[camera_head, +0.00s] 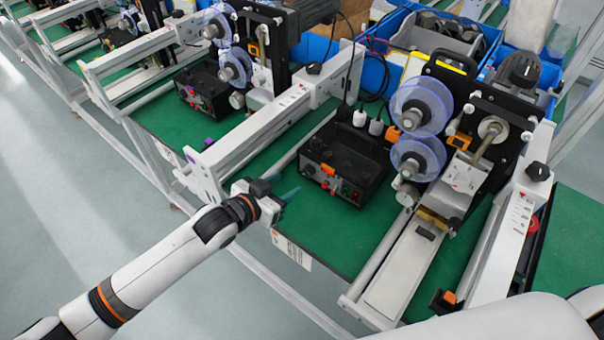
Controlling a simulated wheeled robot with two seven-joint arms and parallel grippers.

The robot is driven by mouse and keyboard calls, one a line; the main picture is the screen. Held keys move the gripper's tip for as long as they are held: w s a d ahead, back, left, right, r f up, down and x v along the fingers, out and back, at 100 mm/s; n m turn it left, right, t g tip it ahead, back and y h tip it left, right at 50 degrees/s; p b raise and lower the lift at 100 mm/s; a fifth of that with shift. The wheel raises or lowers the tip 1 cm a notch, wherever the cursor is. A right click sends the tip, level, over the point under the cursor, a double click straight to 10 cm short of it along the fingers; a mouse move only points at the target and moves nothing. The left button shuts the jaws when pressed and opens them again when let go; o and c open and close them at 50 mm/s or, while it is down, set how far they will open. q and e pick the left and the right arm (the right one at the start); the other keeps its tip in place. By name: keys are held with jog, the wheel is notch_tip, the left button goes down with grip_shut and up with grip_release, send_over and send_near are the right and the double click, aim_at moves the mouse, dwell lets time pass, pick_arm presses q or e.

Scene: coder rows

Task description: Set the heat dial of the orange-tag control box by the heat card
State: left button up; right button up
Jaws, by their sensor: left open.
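The orange-tag control box (362,160) is black and stands on the green table top in the middle of the head view. An orange tag (328,170) sits on its front edge, and small orange, red and green parts show on its front face. Which one is the heat dial, and its setting, are too small to tell. A white card (292,250) with an orange mark hangs on the table's front edge; its print is unreadable. My left gripper (287,198) is open and empty above the table's front edge, left of the box and apart from it. My right gripper is out of view.
A white rail (260,135) runs left of the box. A machine with blue clear reels (422,105) stands to its right, with a white plate (402,265) in front. Another black control box (203,88) stands farther left. Green table top is bare in front of the box.

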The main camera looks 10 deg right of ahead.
aim_at(306, 174)
pick_arm(q)
jog(key=x, duration=0.8)
jog(key=shift+f, duration=0.1)
jog(key=c, duration=1)
jog(key=shift+s+d+m+t+y+p, duration=0.1)
jog(key=shift+m+t+y+p, duration=0.3)
jog(key=shift+m, duration=0.5)
jog(key=shift+f+m+t+y+b, duration=0.15)
jog(key=shift+m+t+y+b, duration=0.4)
jog(key=shift+m+t, duration=0.65)
jog(key=shift+m, duration=0.3)
